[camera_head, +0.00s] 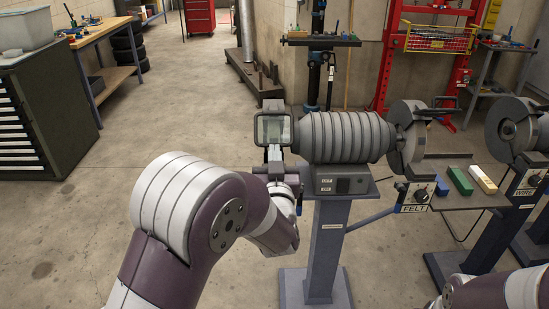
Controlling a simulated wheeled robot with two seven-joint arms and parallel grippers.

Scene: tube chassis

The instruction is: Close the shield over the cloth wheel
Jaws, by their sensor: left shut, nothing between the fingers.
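The polishing machine's ribbed grey motor (345,137) stands on a blue-grey pedestal (328,245) ahead of me. At its left end is a small shield (273,129) with a clear window in a dark frame. The cloth wheel is not clearly visible; the shield and my arm cover that end. My left gripper (275,158) is just below the shield, partly hidden by my own wrist. It is shut with nothing in it; whether it touches the shield I cannot tell. My right gripper is out of view; only part of that arm shows at bottom right.
A wheel (407,136) over a FELT label is at the motor's right end, with a green block (460,181) and a pale block (483,180) on a shelf. A second machine (515,130) labelled WIRE stands farther right. The floor at left is clear.

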